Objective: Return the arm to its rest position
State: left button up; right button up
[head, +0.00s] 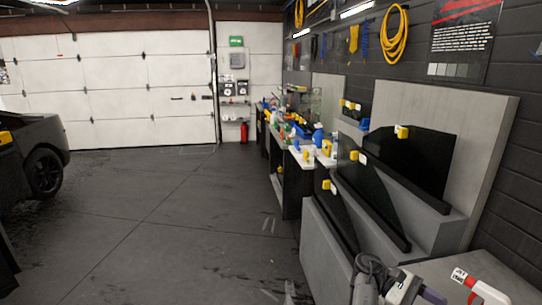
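Neither of my grippers can be made out clearly in the head view. At the bottom edge, a rounded grey object (366,276) shows in front of the grey bench, cut off by the frame. I cannot tell whether it is a tool or part of an arm. A pale grey object with a purple part (403,287) is beside it, also cut off. A small grey shape (289,293) at the bottom edge is too unclear to name.
Dark window panes with yellow clips (418,163) lean on grey stands (484,127) at the right. A red and white tool (480,286) lies on the near bench (480,262). A dark car (30,155) stands at the left. The middle floor (160,215) is clear.

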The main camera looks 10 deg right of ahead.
notch_tip(320, 180, down, 5)
jog(key=d+m+t+y, duration=0.2)
jog(key=m+t+y, duration=0.1)
jog(key=m+t, duration=0.4)
jog(key=w+a+r+m+t, duration=0.1)
jog(key=w+r+m+t, duration=0.2)
jog(key=r+t, duration=0.45)
jog(key=w+a+r+m+t, duration=0.1)
jog(key=w+r+m+t, duration=0.1)
jog(key=r+t, duration=0.6)
jog(key=s+a+f+n+t+y, duration=0.2)
jog(key=s+a+f+n, duration=0.1)
jog(key=a, duration=0.4)
jog(key=s+a+f+n+t+y, duration=0.3)
jog(key=s+a+f+n, duration=0.1)
jog(key=a, duration=0.4)
jog(key=s+a+f+n+g+y, duration=0.1)
jog(key=s+a+f+g, duration=0.2)
jog(key=s+f, duration=0.6)
jog(key=s+a+f+n+g, duration=0.2)
jog(key=s+f+g, duration=0.1)
jog(key=s+f, duration=0.6)
jog(key=s+a+f+n+g+y, duration=0.1)
jog(key=s+a+f+g, duration=0.2)
jog(key=s+f, duration=0.6)
notch_tip(320, 180, up, 36)
jog(key=p, duration=3.5)
jog(key=shift+s+f+p, duration=0.25)
jog(key=shift+s+p, duration=0.05)
jog(key=shift+s, duration=0.1)
